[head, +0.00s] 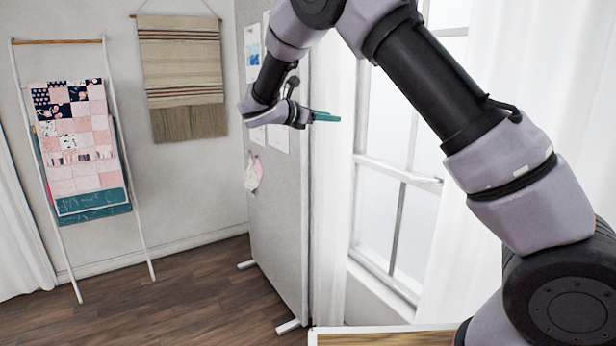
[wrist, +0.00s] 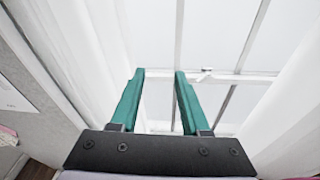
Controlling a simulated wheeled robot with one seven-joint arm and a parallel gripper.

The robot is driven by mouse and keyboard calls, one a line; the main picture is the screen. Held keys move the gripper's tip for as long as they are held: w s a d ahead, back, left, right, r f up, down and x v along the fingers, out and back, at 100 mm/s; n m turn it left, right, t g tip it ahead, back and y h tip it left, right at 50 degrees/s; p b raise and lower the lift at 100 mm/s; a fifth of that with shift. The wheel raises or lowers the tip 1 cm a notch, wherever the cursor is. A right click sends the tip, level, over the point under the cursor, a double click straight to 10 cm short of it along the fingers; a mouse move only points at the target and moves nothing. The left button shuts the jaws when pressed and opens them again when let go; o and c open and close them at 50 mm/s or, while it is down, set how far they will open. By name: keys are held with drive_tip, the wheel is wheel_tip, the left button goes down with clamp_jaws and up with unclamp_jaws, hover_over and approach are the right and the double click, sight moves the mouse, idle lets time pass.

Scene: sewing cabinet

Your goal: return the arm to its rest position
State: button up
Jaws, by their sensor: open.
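My gripper (head: 326,117) is held up in the air in the head view, in front of the grey board and the white curtain. Its green fingers point to the right, toward the window. In the wrist view my gripper (wrist: 159,76) shows two green fingers apart with nothing between them. My arm is raised and bent across the upper right of the head view.
A window (head: 397,185) with white curtains (head: 334,180) is behind my arm. A grey standing board (head: 278,200) with pinned papers is left of it. A quilt ladder (head: 80,150) and a woven hanging (head: 182,70) are further left. A wooden surface edge (head: 385,338) shows at the bottom. Floor at left is clear.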

drive_tip(key=s+d+r+m+g+y, duration=0.1)
drive_tip(key=s+d+m+g+y, duration=0.2)
drive_tip(key=s+d+m, duration=0.45)
drive_tip(key=s+d+r+m+g+y, duration=0.1)
drive_tip(key=s+d+m+g+y, duration=0.25)
drive_tip(key=d, duration=0.75)
drive_tip(key=s+r+m+t+y, duration=0.2)
drive_tip(key=s+m+y, duration=0.2)
drive_tip(key=s+m, duration=0.4)
drive_tip(key=s+r+m+t+y, duration=0.2)
drive_tip(key=s+m+y, duration=0.2)
drive_tip(key=s+m, duration=0.5)
drive_tip(key=s, duration=0.7)
drive_tip(key=shift+d, duration=0.35)
drive_tip(key=shift+s, duration=0.1)
